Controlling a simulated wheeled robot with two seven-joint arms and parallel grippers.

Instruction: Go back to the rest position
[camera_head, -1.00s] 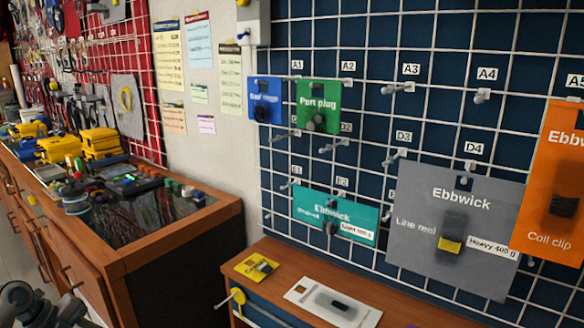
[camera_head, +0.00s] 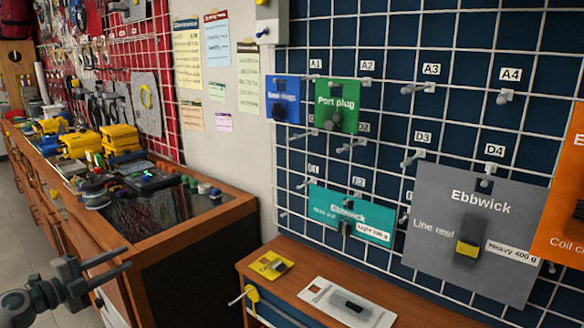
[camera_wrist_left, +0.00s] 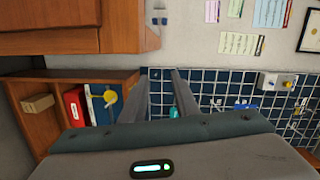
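My left gripper (camera_head: 124,261) is at the lower left of the head view, in front of the wooden cabinet (camera_head: 190,255). Its two dark fingers are apart and nothing shows between them. In the left wrist view the fingers (camera_wrist_left: 160,76) also stand apart and empty, with the blue grid wall behind. My right gripper is in neither view.
The grid panel (camera_head: 390,140) carries blue, green, teal, grey and orange cards on pegs. A wooden shelf (camera_head: 300,275) below holds a yellow card (camera_head: 264,265) and a white card (camera_head: 325,305). Yellow tools (camera_head: 100,140) lie on the left bench. Floor shows at far left.

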